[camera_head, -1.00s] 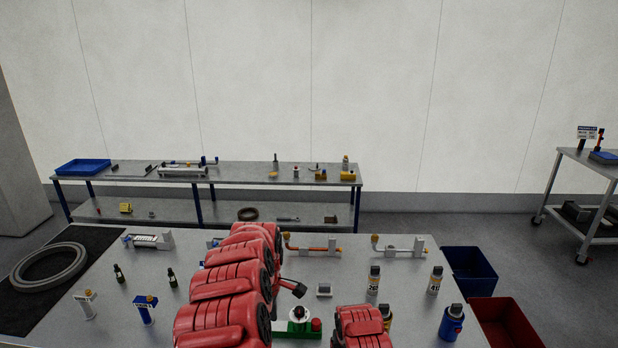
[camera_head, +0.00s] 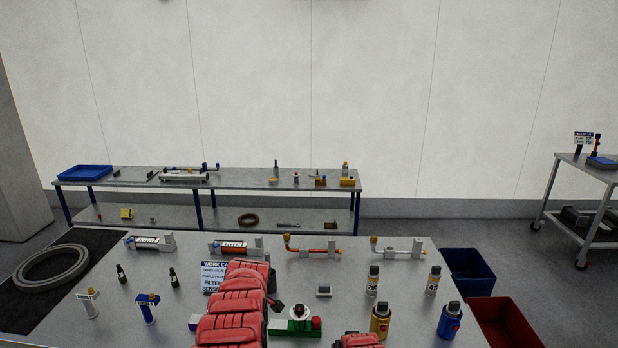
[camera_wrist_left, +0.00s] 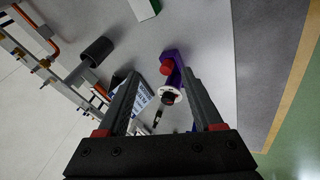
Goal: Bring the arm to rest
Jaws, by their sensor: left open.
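My left arm (camera_head: 237,305) is red and reaches in from the bottom of the head view, over the middle of the grey table (camera_head: 345,285). Its gripper cannot be made out clearly there. In the left wrist view my left gripper (camera_wrist_left: 162,85) has its two dark fingers spread wide, with nothing held between them. A purple fixture (camera_wrist_left: 173,60) with a red knob and a white ring shows beyond the fingers, apart from them. Another red arm link (camera_head: 358,341) shows at the bottom edge of the head view; my right gripper is out of view.
A work card (camera_head: 214,276) stands behind the arm, partly hidden. Spray cans (camera_head: 373,281), bottles (camera_head: 380,321) and a green-based fixture (camera_head: 300,325) stand to its right. Blue (camera_head: 467,272) and red (camera_head: 505,322) bins stand off the right edge. A ring (camera_head: 50,268) lies on the left mat.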

